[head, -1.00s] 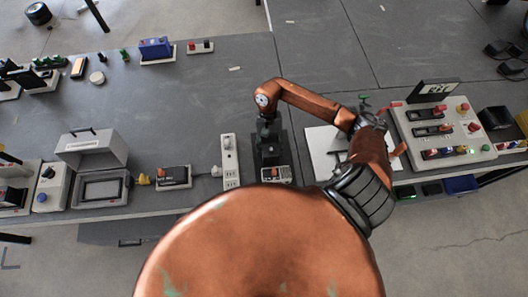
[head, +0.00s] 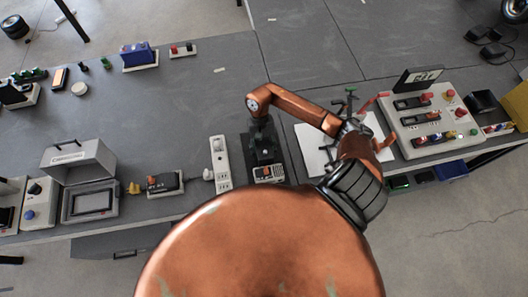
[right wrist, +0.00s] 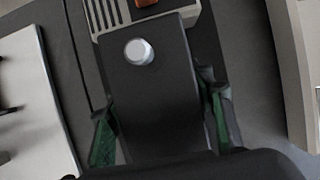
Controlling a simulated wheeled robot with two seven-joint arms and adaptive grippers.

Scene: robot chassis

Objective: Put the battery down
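The battery is a black block with a round silver knob in the right wrist view (right wrist: 150,90). In that view it lies between the two fingers of my right gripper (right wrist: 162,122), which flank its sides closely. I cannot tell whether they press on it. The far end of the block meets a light device (right wrist: 110,18) with a slotted grille and an orange switch. In the head view my right gripper (head: 262,135) points down over the same dark spot, and the device (head: 269,173) shows at the front edge; the battery is mostly hidden there. My left gripper is not in view.
A white power strip (head: 219,162) stands close left of the device. A white sheet or board (head: 318,160) lies to its right, partly under my arm. A control panel (head: 425,125) stands further right. The grey table behind the gripper is clear.

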